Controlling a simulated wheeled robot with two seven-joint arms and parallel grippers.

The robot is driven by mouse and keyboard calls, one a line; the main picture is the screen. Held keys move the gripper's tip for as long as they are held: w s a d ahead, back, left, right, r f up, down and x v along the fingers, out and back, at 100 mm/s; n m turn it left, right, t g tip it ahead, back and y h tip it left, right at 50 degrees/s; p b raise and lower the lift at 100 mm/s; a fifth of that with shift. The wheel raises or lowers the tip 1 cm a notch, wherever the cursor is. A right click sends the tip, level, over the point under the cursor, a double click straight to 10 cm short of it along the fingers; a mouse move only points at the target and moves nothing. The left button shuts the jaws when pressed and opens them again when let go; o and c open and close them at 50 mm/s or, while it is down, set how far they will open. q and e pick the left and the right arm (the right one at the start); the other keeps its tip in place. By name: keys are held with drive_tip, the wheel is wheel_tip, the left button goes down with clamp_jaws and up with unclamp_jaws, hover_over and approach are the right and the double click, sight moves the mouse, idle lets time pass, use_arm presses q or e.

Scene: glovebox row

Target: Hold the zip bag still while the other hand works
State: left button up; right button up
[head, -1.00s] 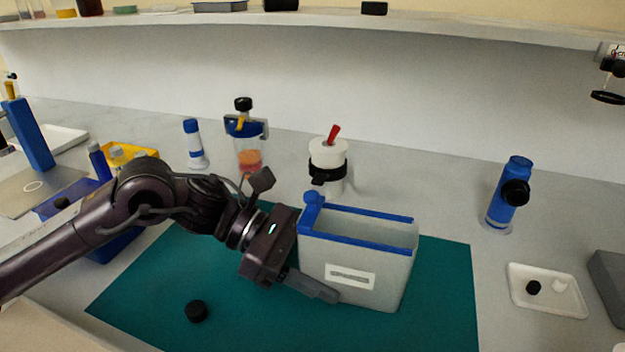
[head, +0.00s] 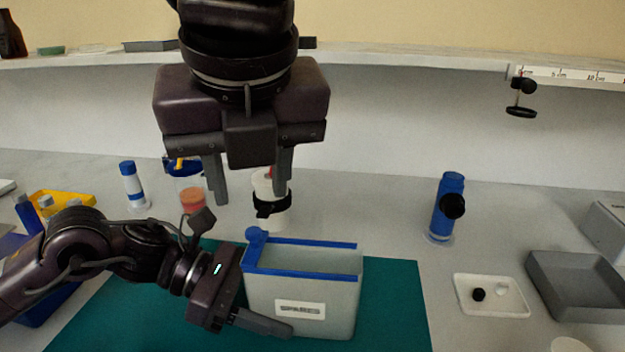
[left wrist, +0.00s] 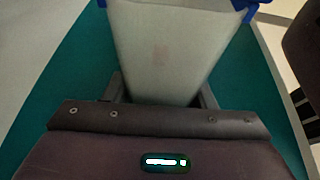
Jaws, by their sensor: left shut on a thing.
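The zip bag (head: 335,298) is a pale, translucent, box-like pouch with a blue rim, a blue knob at its left corner and a white label. It stands upright, its top open, on the teal mat (head: 395,325). My left gripper (head: 265,322) is shut on the bag low at its left side; the left wrist view shows the bag (left wrist: 165,55) between the two fingers. My right gripper (head: 250,190) hangs above and behind the bag in the head view, fingers apart and nothing between them. It partly hides a white bottle (head: 272,190) with a black band.
A blue-capped tube (head: 133,185) and a jar with orange contents (head: 192,200) stand behind at left. At right are a blue cylinder (head: 447,200), a white tray (head: 510,305) with small pieces and a grey tray (head: 570,285). A shelf (head: 400,65) runs along the back.

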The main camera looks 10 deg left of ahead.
sight(253, 230)
drive_tip(key=x, duration=0.7)
drive_tip(key=shift+w+f, duration=0.1)
drive_tip(key=shift+f, duration=0.05)
clamp_jaws()
